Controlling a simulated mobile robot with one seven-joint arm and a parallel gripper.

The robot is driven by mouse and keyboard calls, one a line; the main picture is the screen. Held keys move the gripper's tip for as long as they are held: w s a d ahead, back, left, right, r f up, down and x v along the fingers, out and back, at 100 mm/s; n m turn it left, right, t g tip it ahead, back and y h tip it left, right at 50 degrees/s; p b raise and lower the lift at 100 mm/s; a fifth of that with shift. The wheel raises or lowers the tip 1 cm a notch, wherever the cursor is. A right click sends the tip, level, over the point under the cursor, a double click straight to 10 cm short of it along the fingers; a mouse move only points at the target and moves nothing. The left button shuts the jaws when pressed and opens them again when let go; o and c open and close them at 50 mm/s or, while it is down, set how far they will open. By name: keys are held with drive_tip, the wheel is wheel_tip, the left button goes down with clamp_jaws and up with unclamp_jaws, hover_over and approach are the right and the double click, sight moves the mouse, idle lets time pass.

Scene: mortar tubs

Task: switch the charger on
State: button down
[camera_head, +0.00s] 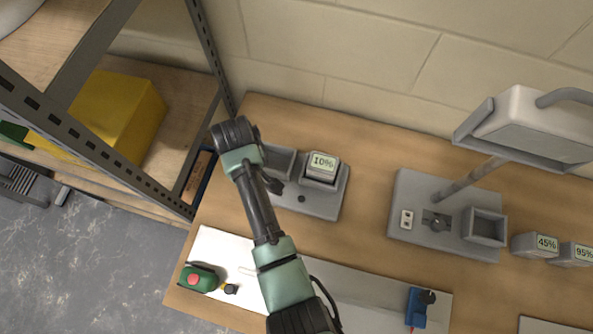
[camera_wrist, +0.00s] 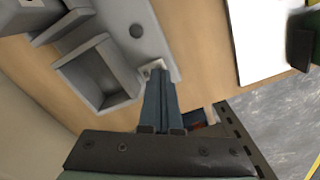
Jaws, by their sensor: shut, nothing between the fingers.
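The grey charger (camera_head: 325,205) stands at the back left of the workbench. Its right bay holds a battery (camera_head: 322,162) reading 10%. Its left bay (camera_head: 283,160) is empty, and this empty bay also shows in the wrist view (camera_wrist: 97,75). A small round dark knob (camera_wrist: 136,31) sits on the base. Beside it a pale switch plate (camera_wrist: 151,67) is partly covered by my fingers. My gripper (camera_wrist: 158,78) is shut and empty, its tips at or just above the plate; contact cannot be told. In the head view my arm hides the switch.
A grey lamp unit (camera_head: 400,178) with a switch, a dial and an empty bay stands to the right. Batteries reading 45% (camera_head: 536,246) and 95% (camera_head: 572,254) stand beyond it. A shelf with a yellow box (camera_head: 120,115) is at left. Green (camera_head: 198,279) and blue (camera_head: 416,308) items lie in front.

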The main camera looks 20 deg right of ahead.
drive_tip(key=shift+f+b, duration=0.65)
drive_tip(key=shift+f, duration=0.35)
idle(0.9)
drive_tip(key=shift+r, duration=0.1)
wheel_tip(320, 180, up, 7)
drive_tip(key=p, duration=0.7)
idle(0.6)
